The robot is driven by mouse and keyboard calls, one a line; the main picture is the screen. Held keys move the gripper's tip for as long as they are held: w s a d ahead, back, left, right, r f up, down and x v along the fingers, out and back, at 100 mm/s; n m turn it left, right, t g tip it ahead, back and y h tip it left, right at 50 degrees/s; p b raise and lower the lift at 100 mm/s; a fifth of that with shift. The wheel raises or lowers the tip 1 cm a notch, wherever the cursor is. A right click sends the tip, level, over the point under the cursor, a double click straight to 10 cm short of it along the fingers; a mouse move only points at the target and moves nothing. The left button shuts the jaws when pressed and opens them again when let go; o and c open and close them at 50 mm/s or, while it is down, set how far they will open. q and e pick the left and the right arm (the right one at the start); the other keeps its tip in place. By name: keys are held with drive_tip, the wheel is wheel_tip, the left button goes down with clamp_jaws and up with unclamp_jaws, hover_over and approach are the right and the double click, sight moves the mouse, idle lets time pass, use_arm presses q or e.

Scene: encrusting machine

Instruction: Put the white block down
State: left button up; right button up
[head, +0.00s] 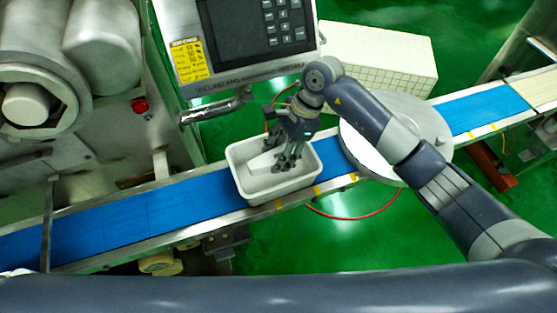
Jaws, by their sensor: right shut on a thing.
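The white block (262,164) is in my right gripper (287,163), which is shut on it inside the white tray (241,192). The fingers hide part of the block, and I cannot tell whether it touches the tray floor. The tray stands on the blue conveyor belt (150,206). My right arm reaches in from the lower right. My left gripper is not in view.
A control panel (250,45) with a keypad hangs just behind the tray. A round metal disc (420,112) lies to the right, beneath my right arm. The belt left of the tray is clear.

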drive_tip(key=shift+f, duration=0.7)
wheel_tip(320, 180, down, 3)
drive_tip(key=shift+w+f+p, duration=0.1)
drive_tip(key=shift+p, duration=0.4)
drive_tip(key=shift+f, duration=0.25)
drive_tip(key=shift+d+f+b, duration=0.1)
drive_tip(key=shift+f+b, duration=0.15)
drive_tip(key=shift+b, duration=0.05)
drive_tip(key=o, duration=1.2)
drive_tip(key=shift+r, duration=0.1)
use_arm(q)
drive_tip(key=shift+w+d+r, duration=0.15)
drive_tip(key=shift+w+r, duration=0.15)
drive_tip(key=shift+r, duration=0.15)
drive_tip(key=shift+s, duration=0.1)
